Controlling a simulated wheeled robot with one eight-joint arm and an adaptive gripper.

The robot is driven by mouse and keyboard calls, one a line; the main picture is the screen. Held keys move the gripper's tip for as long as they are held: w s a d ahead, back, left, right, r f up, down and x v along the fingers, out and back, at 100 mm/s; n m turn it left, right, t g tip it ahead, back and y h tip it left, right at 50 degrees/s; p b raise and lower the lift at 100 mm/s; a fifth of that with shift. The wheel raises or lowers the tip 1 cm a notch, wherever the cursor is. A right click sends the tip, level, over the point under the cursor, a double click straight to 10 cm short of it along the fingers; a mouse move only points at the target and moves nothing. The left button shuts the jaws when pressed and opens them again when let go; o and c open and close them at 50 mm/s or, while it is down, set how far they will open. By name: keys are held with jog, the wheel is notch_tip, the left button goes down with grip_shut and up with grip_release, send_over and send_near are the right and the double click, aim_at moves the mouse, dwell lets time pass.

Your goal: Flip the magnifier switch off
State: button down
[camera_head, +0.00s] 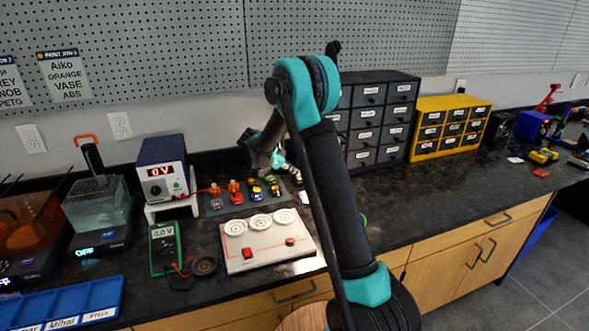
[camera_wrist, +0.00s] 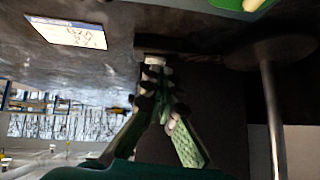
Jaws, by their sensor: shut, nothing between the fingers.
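I cannot pick out the magnifier or its switch for certain in either view. A green edge (camera_head: 364,219) shows just right of my arm in the head view, mostly hidden behind the arm. A green rounded thing (camera_wrist: 240,4) is cut off at the top of the wrist view; I cannot tell if it is the same thing. My gripper (camera_wrist: 158,72) is shut and empty, its fingers meeting near a dark surface in the wrist view. In the head view, part of my gripper (camera_head: 280,162) shows above the bench, left of the arm.
A white board with dials and red switches (camera_head: 270,254), a green multimeter (camera_head: 165,248) and a power supply (camera_head: 163,168) stand left of my arm. A black drawer cabinet (camera_head: 383,124) and a yellow one (camera_head: 447,128) stand behind. A dark disc with a metal rod (camera_wrist: 268,52) is at right in the wrist view.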

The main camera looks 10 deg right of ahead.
jog(key=shift+f, duration=0.1)
jog(key=shift+w+f, duration=0.1)
jog(key=shift+f, duration=0.05)
dwell(0.3)
jog(key=shift+s+d, duration=0.15)
jog(key=shift+s, duration=0.65)
